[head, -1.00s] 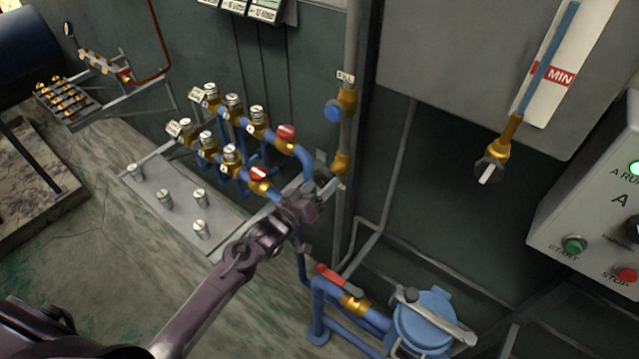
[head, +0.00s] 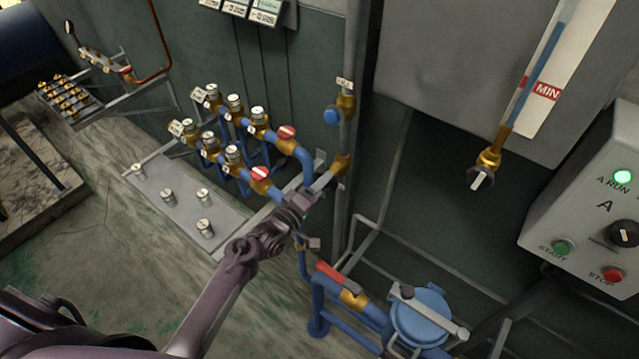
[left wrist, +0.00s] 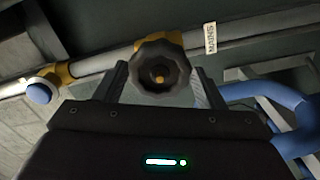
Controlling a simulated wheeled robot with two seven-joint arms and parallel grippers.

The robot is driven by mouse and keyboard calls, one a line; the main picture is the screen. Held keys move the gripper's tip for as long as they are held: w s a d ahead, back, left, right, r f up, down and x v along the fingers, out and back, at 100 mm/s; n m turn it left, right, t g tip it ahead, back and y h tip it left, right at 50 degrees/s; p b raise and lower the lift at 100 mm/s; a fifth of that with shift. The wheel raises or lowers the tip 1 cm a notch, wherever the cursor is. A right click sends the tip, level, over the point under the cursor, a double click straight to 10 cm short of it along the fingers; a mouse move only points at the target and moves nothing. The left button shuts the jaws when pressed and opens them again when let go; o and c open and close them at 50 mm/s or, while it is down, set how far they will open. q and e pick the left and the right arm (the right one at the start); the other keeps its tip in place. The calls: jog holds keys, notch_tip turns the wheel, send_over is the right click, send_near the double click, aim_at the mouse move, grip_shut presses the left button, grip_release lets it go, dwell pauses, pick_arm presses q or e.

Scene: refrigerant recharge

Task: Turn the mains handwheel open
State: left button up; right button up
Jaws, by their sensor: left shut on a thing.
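The mains handwheel (left wrist: 160,75) is a dark, lobed wheel with a brass centre on a brass valve body in the left wrist view. A tag reading MAINS (left wrist: 210,38) hangs to its right. My left gripper (left wrist: 160,88) has one finger on each side of the wheel and is shut on it. In the head view my left gripper (head: 312,193) is at the lower end of the vertical pipe, by a brass fitting (head: 341,165), and the wheel is hidden there. My right gripper is not in view.
A blue FILL knob (head: 332,116) sits above on the same pipe. Blue manifold pipes with red-handled valves (head: 261,173) stand close to the left. A red lever (head: 336,274) and a blue strainer (head: 420,315) are below. A control box (head: 590,200) is at right.

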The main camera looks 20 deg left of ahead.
pick_arm(q)
jog(key=shift+r, duration=0.25)
jog(key=n+p, duration=0.2)
jog(key=n, duration=0.2)
jog(key=shift+a+n, duration=0.1)
jog(key=shift+n, duration=0.3)
jog(key=o, duration=1)
jog(key=shift+c, duration=0.2)
jog(key=shift+s, duration=0.1)
